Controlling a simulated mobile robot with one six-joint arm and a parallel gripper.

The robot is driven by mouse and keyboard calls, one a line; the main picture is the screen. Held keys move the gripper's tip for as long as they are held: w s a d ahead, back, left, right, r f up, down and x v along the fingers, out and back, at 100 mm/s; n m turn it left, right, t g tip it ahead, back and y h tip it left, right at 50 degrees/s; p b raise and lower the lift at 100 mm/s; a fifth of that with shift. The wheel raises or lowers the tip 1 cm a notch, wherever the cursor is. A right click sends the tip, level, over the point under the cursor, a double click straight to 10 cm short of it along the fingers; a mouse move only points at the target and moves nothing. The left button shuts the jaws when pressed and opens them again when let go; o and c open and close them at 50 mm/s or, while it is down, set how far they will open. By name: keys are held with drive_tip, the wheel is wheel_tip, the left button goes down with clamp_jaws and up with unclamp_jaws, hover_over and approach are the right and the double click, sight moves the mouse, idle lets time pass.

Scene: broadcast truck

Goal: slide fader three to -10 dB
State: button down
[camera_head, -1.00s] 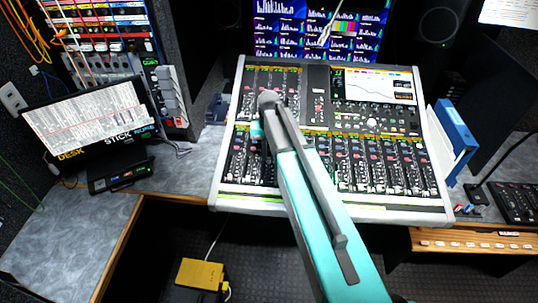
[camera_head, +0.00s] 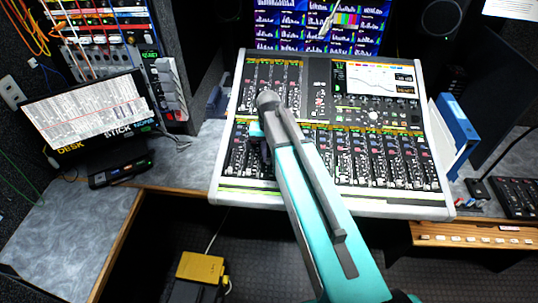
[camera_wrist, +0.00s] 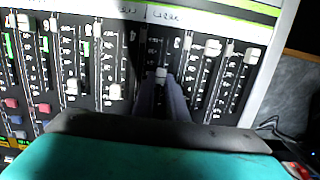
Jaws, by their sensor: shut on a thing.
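The mixing console (camera_head: 330,203) stands across the desk in the head view, with a row of faders along its front. My gripper (camera_wrist: 162,82) is low over the left part of that row; my arm mostly hides it in the head view. In the wrist view its two fingers are shut on a pale fader cap (camera_wrist: 161,73), the third from the console's edge at the right of that picture. The two faders beyond it have white caps (camera_wrist: 213,47) (camera_wrist: 252,52). I cannot read the dB scale beside the held cap.
Other fader caps (camera_wrist: 115,92) stand close beside my fingers on the left in the wrist view. A laptop-like screen (camera_head: 90,118) stands left of the console, and a blue binder (camera_head: 457,128) stands right of it. Bare desk (camera_head: 75,220) is at the left.

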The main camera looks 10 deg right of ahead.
sight(269, 158)
drive_tip(key=c, duration=1.8)
unclamp_jaws()
drive_tip(key=shift+o, duration=0.2)
drive_tip(key=shift+r, duration=0.15)
wheel_tip(269, 158, up, 14)
drive_tip(key=b, duration=0.3)
drive_tip(key=shift+f, duration=0.25)
